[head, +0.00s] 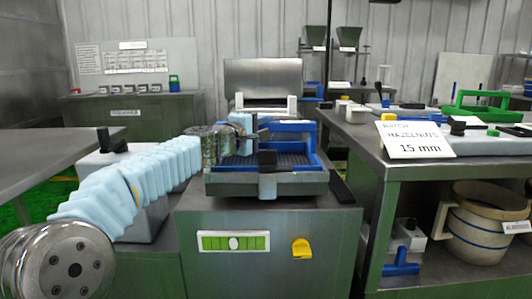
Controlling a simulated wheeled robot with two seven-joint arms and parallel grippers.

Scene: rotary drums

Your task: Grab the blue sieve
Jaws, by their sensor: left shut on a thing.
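The blue sieve (306,146), with a blue frame and a dark mesh floor, sits in the metal-fronted holder on top of the green machine (277,222) in the middle of the view. My left arm reaches in from the left in a pale blue sleeve. My left gripper (252,133) is at the back left of the sieve, shut on its blue rim. The fingertips are small and partly hidden, so the exact contact is hard to see. My right gripper is not in view.
Another steel table (45,146) is at left. A raised metal lid (263,77) stands behind the sieve.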

